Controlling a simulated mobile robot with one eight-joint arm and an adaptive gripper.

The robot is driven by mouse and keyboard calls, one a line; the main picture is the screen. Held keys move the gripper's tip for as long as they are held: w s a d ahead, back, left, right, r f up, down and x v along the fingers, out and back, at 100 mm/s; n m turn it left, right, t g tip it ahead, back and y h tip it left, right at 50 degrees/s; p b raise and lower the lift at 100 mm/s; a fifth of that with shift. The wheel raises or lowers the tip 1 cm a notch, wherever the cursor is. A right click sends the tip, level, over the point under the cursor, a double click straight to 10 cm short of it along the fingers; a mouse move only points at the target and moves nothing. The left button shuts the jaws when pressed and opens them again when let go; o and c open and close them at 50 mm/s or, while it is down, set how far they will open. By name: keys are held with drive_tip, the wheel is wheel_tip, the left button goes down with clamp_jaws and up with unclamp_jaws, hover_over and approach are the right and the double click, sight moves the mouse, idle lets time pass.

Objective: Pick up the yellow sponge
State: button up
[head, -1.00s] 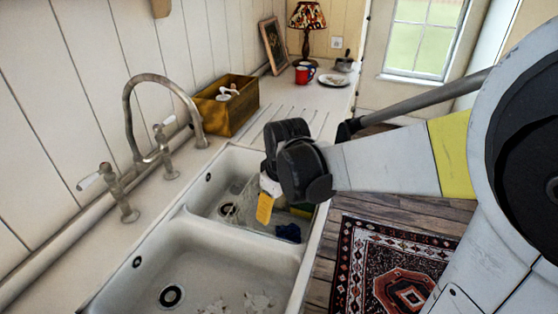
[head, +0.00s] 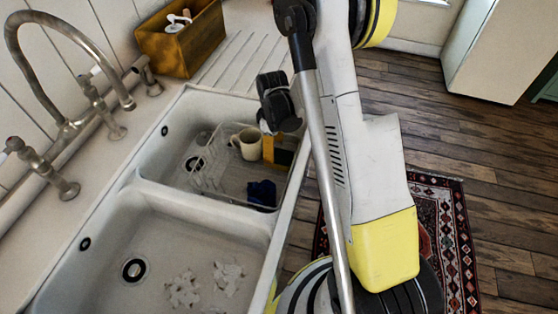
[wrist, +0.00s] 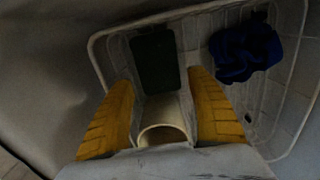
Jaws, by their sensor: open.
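The sponge (head: 284,157) sits in the wire rack in the far sink basin, its dark green face and a yellow edge showing in the head view. In the wrist view only its dark green face (wrist: 154,58) shows, just beyond the fingertips. My gripper (wrist: 163,82) is open, its two orange-yellow fingers spread with nothing held. In the head view my gripper (head: 268,148) hangs over the far basin, close to the sponge; whether it touches cannot be told.
A cream mug (head: 249,145) stands in the rack beside my gripper; it shows low between my fingers in the wrist view (wrist: 163,135). A blue cloth (head: 262,192) lies nearby. The white wire rack (wrist: 95,50) and basin walls surround them. The near basin holds pale scraps (head: 183,289).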

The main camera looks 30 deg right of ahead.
wheel_tip(320, 180, down, 6)
drive_tip(key=b, duration=0.2)
drive_tip(key=shift+w+r+b, duration=0.1)
drive_tip(key=shift+r+b, duration=0.1)
drive_tip(key=shift+b, duration=0.2)
drive_tip(key=shift+r, duration=0.1)
drive_tip(key=shift+c, duration=0.5)
drive_tip(key=c, duration=0.4)
drive_tip(key=shift+c, duration=0.2)
wheel_tip(320, 180, up, 18)
drive_tip(key=p, duration=0.6)
drive_tip(key=shift+p, duration=0.3)
drive_tip(key=shift+r, duration=0.1)
drive_tip(key=shift+r+p, duration=1.65)
drive_tip(key=shift+r, duration=0.7)
